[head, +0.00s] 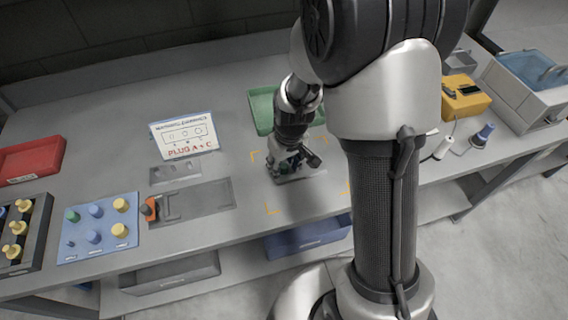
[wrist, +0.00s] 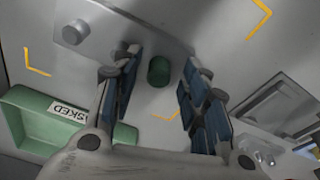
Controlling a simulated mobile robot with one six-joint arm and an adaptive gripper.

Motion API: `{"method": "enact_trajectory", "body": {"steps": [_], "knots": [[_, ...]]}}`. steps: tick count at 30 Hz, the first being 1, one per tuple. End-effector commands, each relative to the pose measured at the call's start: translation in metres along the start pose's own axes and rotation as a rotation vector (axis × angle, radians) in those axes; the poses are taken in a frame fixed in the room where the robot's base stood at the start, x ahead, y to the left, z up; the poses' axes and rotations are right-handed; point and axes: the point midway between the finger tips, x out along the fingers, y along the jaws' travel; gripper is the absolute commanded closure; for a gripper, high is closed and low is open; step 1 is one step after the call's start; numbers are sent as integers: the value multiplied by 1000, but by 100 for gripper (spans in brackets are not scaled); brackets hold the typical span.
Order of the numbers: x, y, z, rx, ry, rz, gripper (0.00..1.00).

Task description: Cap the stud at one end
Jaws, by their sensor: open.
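In the wrist view a flat grey metal plate (wrist: 105,18) lies below my gripper. One bare round stud (wrist: 76,32) stands near its far left end. Another grey stud (wrist: 128,51) stands nearer the middle, partly behind the left finger. A dark green cap (wrist: 158,70) stands at the other end, between my fingers; whether it is seated on a stud is hidden. My gripper (wrist: 157,84) is open around the cap, with a gap on both sides. In the head view my gripper (head: 287,160) is low over the plate (head: 300,174), hiding most of it.
A card (head: 184,135) reads "PLUG A + C". A blue board (head: 98,227) holds green, blue and yellow caps. A black rack (head: 22,235) and red tray (head: 32,158) stand left. A green tray (head: 262,110) lies behind my gripper. A yellow box (head: 464,98) and sink (head: 525,88) stand right.

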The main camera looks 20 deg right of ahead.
Motion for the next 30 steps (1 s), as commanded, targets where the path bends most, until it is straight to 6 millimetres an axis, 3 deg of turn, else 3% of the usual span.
{"method": "enact_trajectory", "body": {"steps": [5, 8, 21, 30], "knots": [[-5, 0, -1, 0, 3, 1, 58], [-19, 1, -2, 0, 5, 1, 58], [-105, 0, -1, 0, 5, 2, 58], [-120, 0, 0, 0, 0, 0, 58]]}}
